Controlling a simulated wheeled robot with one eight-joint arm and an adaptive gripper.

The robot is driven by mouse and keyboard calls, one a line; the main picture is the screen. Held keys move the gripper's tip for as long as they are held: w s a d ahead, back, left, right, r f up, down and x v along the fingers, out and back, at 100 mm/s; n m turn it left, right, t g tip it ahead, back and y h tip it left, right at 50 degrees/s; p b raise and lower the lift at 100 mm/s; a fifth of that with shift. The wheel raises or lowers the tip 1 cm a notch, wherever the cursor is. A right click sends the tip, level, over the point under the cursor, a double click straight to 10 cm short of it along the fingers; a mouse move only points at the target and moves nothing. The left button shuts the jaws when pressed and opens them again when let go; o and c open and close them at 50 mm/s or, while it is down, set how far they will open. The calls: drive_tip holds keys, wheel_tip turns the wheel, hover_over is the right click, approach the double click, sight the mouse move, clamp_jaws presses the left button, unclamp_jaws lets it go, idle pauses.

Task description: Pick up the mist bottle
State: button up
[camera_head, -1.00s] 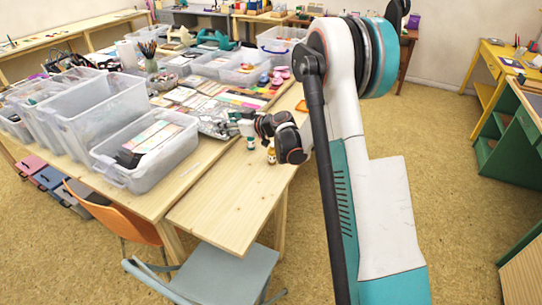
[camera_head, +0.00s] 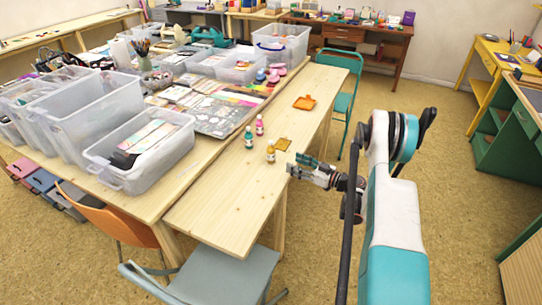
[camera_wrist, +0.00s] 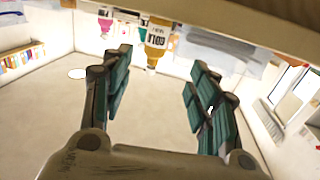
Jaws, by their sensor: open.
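Three small bottles stand on the light wooden table: one with a green body (camera_head: 248,138), a pink one (camera_head: 259,126) and a gold-yellow one (camera_head: 270,153). I cannot tell which is the mist bottle. My gripper (camera_head: 297,166) is open and empty, at the table's right edge, just right of the gold-yellow bottle. In the wrist view, my gripper (camera_wrist: 160,66) has its two fingers apart. The gold-yellow bottle (camera_wrist: 157,38) appears upside down beyond the fingertips, with the pink bottle (camera_wrist: 105,22) left of it.
The light wooden table (camera_head: 225,205) is bare in front of the bottles. An orange tray (camera_head: 304,102) and a small amber pad (camera_head: 283,144) lie on it. Clear bins (camera_head: 140,150) and paper sheets crowd the table to the left. A grey chair (camera_head: 212,275) stands at the front.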

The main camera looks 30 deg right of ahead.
sight(271, 153)
drive_tip(key=x, duration=0.2)
drive_tip(key=b+x, duration=0.1)
drive_tip(key=x, duration=0.2)
drive_tip(key=b+x, duration=0.1)
drive_tip(key=x, duration=0.2)
drive_tip(key=shift+w+f, duration=0.1)
drive_tip(key=shift+f, duration=0.25)
drive_tip(key=b+x, duration=0.2)
drive_tip(key=x, duration=0.3)
drive_tip(key=shift+w+d+f+b, duration=0.15)
drive_tip(key=shift+b, duration=0.25)
clamp_jaws()
